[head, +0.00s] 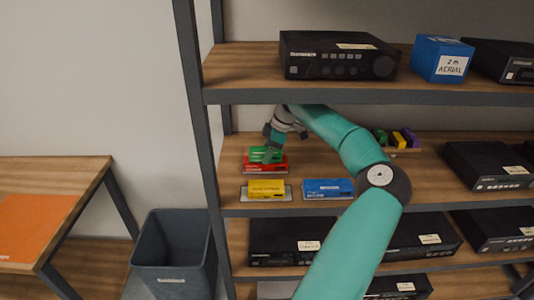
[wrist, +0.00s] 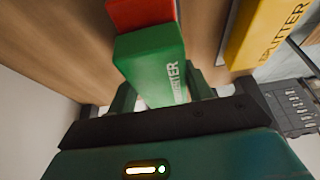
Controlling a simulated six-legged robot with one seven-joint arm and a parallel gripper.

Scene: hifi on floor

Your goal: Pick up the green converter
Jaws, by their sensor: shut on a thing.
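The green converter (head: 261,154) is a small green box at the left of the middle shelf in the head view. It also shows in the wrist view (wrist: 150,58), with part of its white lettering visible. My gripper (head: 271,146) is shut on it, with a finger on either side in the wrist view. A red box (head: 267,166) shows just below the converter in the head view and beyond it in the wrist view (wrist: 140,12). I cannot tell whether the converter touches the red box.
A yellow splitter (head: 266,188) and a blue box (head: 328,187) lie at the shelf's front. The upper shelf (head: 240,70) hangs above my gripper, and a dark upright post (head: 197,120) stands to its left. A grey bin (head: 174,250) stands on the floor, beside a wooden table (head: 75,170).

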